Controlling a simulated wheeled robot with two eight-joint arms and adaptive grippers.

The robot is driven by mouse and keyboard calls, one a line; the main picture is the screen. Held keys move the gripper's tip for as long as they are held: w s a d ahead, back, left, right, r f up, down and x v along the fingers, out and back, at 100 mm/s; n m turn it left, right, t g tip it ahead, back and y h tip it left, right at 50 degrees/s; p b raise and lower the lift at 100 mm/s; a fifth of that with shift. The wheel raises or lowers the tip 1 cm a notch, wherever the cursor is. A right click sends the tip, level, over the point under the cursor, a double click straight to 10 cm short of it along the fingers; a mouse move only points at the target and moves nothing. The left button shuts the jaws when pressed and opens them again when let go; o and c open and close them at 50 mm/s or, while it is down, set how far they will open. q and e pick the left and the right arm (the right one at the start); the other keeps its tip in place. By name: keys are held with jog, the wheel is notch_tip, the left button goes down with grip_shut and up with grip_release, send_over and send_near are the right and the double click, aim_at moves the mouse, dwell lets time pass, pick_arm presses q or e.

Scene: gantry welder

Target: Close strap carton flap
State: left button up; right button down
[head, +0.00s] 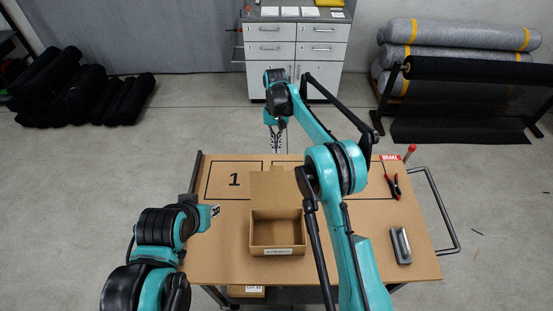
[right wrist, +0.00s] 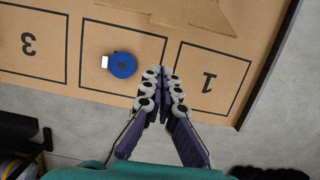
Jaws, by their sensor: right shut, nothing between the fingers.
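The open carton (head: 277,251), with a printed label on its front, sits on the brown table. Its flap (head: 268,187) stands up from the far side. Part of the cardboard carton (right wrist: 180,12) shows at the top of the right wrist view. My right gripper (head: 277,148) points down beyond the flap, near the table's far edge, apart from the carton. In the right wrist view its fingers (right wrist: 162,76) are together and empty. My left gripper (head: 215,210) is left of the carton, apart from it; its fingers are too small to read.
A blue roll (right wrist: 122,65) lies in the marked square between 1 and 3. Red-handled pliers (head: 393,186) and a grey tool (head: 401,246) lie at the table's right. The table (head: 222,260) is clear left of the carton. A drawer cabinet (head: 295,45) stands behind.

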jog(key=s+f, duration=0.1)
jog(key=s, duration=0.2)
jog(key=s+f+p, duration=0.1)
jog(key=shift+s+f, duration=0.2)
jog(key=shift+f, duration=0.15)
jog(key=shift+s, duration=0.1)
